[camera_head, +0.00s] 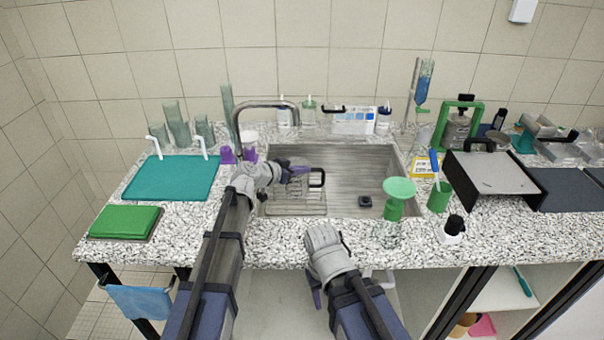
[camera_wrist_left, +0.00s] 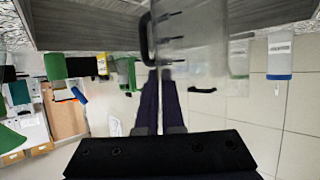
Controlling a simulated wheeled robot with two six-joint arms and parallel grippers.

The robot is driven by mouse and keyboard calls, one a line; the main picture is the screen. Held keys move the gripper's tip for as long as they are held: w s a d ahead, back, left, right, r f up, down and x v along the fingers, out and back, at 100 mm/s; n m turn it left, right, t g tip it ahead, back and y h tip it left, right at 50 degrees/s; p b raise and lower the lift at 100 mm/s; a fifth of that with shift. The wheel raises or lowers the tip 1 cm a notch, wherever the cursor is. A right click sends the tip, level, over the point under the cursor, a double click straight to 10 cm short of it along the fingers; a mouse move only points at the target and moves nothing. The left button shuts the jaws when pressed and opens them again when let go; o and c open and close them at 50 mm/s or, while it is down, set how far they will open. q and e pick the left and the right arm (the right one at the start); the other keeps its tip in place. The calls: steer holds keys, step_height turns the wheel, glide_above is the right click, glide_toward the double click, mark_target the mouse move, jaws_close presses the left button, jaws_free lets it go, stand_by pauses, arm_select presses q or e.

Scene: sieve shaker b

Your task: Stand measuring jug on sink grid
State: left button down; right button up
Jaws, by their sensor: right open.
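The clear measuring jug (camera_head: 317,178) with a black handle is at the left part of the sink, over the wire sink grid (camera_head: 297,210). I cannot tell whether its base touches the grid. In the left wrist view, which is upside down, the jug (camera_wrist_left: 200,45) shows its clear wall and black handle. My left gripper (camera_head: 303,170) is shut on the jug's wall near the rim; its purple fingers (camera_wrist_left: 160,78) are almost together. My right gripper (camera_head: 316,298) is open and empty, low in front of the counter edge.
The steel sink (camera_head: 365,160) is clear on its right except for a dark drain piece (camera_head: 365,201). The tap (camera_head: 266,104) arches behind my left gripper. A teal mat (camera_head: 170,180) lies left.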

arm_select(q)
steer(key=shift+f, duration=0.1)
steer(key=c, duration=1)
jaws_free()
steer(key=shift+c, duration=0.2)
steer(key=shift+s+a+r, duration=0.1)
steer(key=shift+r, duration=0.2)
steer(key=p+v, duration=0.4)
steer(key=v, duration=0.7)
steer(key=shift+s+a+p, duration=0.3)
steer(key=shift+p, duration=0.05)
